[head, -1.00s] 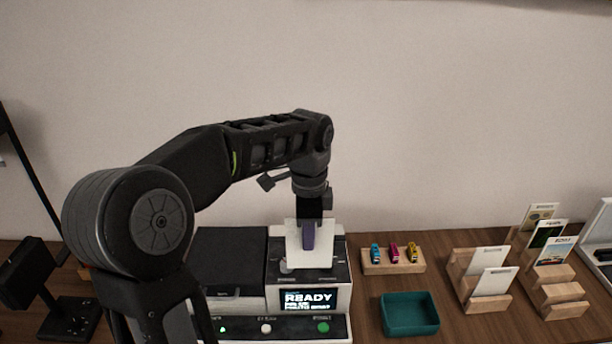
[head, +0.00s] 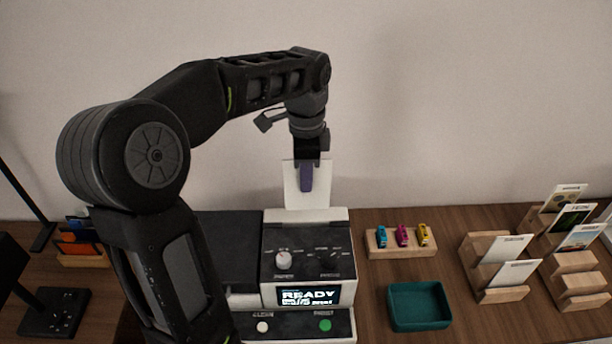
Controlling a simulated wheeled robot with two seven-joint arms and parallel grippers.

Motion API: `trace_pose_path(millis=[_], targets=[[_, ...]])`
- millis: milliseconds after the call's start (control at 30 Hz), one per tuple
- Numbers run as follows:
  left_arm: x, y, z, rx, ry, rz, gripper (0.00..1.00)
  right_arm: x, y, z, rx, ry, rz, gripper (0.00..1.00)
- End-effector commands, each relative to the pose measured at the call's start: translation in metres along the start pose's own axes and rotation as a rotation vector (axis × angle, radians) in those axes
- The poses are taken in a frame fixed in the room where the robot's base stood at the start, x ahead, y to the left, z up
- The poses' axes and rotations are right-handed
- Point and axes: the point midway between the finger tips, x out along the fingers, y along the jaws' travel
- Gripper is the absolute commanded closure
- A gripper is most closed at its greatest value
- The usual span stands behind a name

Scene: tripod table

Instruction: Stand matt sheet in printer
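A white sheet (head: 292,190) hangs upright from my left gripper (head: 306,178), which is shut on its upper part with a purple finger pad in front. The sheet's lower edge is at the back top of the printer (head: 307,262); I cannot tell whether it sits in a slot. The printer is black and white, with a knob and a lit screen (head: 308,296) whose large word is READY. More white sheets (head: 507,249) stand in a wooden holder (head: 501,294) at the right. My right gripper is not in view.
A teal tray (head: 419,306) lies right of the printer. Behind it a wooden block (head: 402,252) holds blue, magenta and yellow cartridges. A stepped rack (head: 578,288) of printed cards is far right. A holder with orange and blue items (head: 82,243) is at the left.

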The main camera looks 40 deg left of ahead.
Motion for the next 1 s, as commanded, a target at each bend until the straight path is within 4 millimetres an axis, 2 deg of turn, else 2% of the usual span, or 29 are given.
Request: trace_pose_path(millis=[433,1000], targets=[[0.042,0.0,0.0,0.0,0.0,0.0,1.0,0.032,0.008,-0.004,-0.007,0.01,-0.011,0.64],[0.046,0.0,0.0,0.0,0.0,0.0,1.0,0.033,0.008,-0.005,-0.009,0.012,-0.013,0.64]])
